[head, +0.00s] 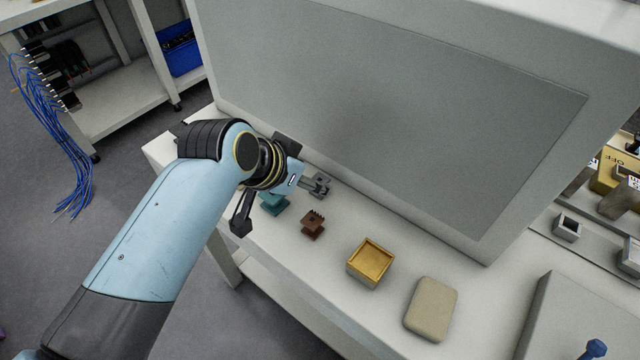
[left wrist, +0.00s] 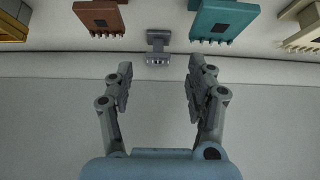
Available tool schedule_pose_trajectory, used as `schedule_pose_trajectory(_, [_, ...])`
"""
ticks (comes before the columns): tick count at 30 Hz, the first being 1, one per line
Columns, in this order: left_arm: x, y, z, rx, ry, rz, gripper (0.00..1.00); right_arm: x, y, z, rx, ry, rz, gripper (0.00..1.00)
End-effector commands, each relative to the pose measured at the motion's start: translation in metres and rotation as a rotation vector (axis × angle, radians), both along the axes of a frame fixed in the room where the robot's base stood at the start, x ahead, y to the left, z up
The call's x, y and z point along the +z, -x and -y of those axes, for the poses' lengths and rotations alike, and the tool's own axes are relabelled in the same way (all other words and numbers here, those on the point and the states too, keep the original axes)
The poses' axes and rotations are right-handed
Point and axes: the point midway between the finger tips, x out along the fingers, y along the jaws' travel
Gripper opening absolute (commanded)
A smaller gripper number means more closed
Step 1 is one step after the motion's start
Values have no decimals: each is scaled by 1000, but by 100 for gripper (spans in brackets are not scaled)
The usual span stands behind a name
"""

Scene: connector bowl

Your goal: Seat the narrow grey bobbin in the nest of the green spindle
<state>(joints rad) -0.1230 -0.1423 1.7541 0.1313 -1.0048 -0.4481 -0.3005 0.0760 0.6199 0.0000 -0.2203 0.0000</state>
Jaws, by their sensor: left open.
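The narrow grey bobbin (left wrist: 158,45) lies on the white table, ahead of and between the fingertips of my left gripper (left wrist: 160,70) in the left wrist view. The fingers are apart, with nothing between them. In the head view the left gripper (head: 310,184) is low over the table's back part, and its fingers overlap the bobbin there. The teal-green spindle (left wrist: 223,20), with a row of small teeth and a dark square recess, stands beside the bobbin. It also shows in the head view (head: 273,204), partly covered by my gripper. My right gripper is not in view.
A brown toothed piece (head: 312,226), a yellow open box (head: 371,262) and a beige rounded block (head: 430,309) stand along the table. A cream toothed piece (left wrist: 302,28) is beyond the spindle. A large grey panel (head: 400,110) rises close behind them.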

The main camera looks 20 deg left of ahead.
Motion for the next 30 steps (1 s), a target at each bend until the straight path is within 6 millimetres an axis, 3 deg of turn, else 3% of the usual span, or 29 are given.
schedule_pose_trajectory(7, [-27,-23,12,0,0,0,56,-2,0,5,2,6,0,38])
schedule_pose_trajectory(16, [-32,-25,13,1,0,0,56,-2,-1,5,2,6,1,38])
schedule_pose_trajectory(27, [-31,-25,13,1,0,0,7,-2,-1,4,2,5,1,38])
schedule_pose_trajectory(30, [-31,-25,13,1,0,0,2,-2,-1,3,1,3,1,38])
